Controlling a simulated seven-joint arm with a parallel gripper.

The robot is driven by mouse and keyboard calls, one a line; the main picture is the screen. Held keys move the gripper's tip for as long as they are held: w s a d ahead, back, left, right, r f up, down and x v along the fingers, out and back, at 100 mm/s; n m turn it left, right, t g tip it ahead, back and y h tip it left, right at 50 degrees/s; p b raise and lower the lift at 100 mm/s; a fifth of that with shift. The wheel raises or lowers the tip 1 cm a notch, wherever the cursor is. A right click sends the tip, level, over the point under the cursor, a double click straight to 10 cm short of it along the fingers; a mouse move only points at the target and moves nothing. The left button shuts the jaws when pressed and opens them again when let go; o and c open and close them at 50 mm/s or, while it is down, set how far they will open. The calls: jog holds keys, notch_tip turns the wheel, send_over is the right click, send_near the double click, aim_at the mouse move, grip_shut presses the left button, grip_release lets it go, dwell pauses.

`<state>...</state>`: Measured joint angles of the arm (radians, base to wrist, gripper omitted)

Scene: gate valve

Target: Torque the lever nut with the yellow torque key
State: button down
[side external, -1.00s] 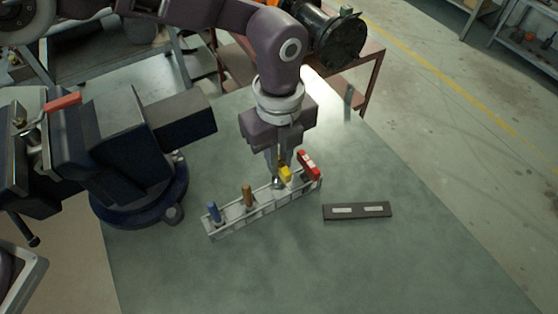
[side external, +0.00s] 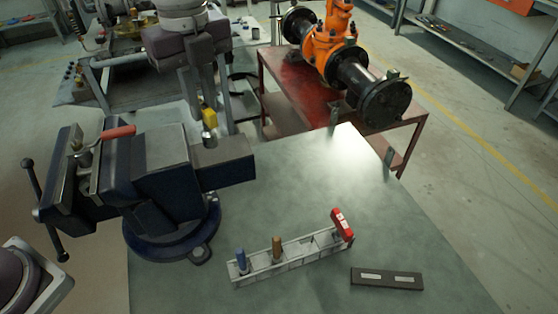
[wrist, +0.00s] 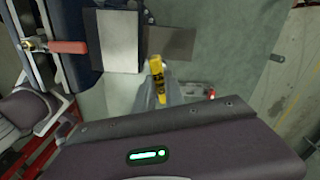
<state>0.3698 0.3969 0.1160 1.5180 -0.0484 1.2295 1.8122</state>
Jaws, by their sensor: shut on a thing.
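My gripper (side external: 207,114) is shut on the yellow torque key (side external: 209,118) and holds it in the air behind the vise, its metal socket end hanging down. In the wrist view, the yellow key (wrist: 157,75) shows between my fingertips (wrist: 158,92). A red-handled lever (side external: 118,132) sits on top of the blue vise, with a small brass-coloured part at its pivot end; the lever also shows in the wrist view (wrist: 68,47). The key is apart from this lever. I cannot tell for certain which part is the lever nut.
The blue vise (side external: 155,180) stands on the green bench (side external: 320,190). A grey rack (side external: 285,258) holds blue, brown and red keys. A dark plate (side external: 387,278) lies to its right. An orange gate valve (side external: 335,55) is on a red table behind. The bench middle is clear.

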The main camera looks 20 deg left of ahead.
jog(key=s+a+r+n, duration=0.1)
jog(key=s+a+r, duration=0.2)
jog(key=s+a, duration=0.3)
jog(key=s+a+r+n, duration=0.1)
jog(key=s+a+r, duration=0.2)
jog(key=s+a, duration=0.4)
jog(key=shift+s+a+r, duration=0.2)
jog(key=shift+a+r, duration=0.1)
jog(key=shift+a, duration=2.4)
jog(key=shift+f, duration=0.4)
jog(key=shift+f, duration=0.35)
jog(key=shift+f, duration=0.7)
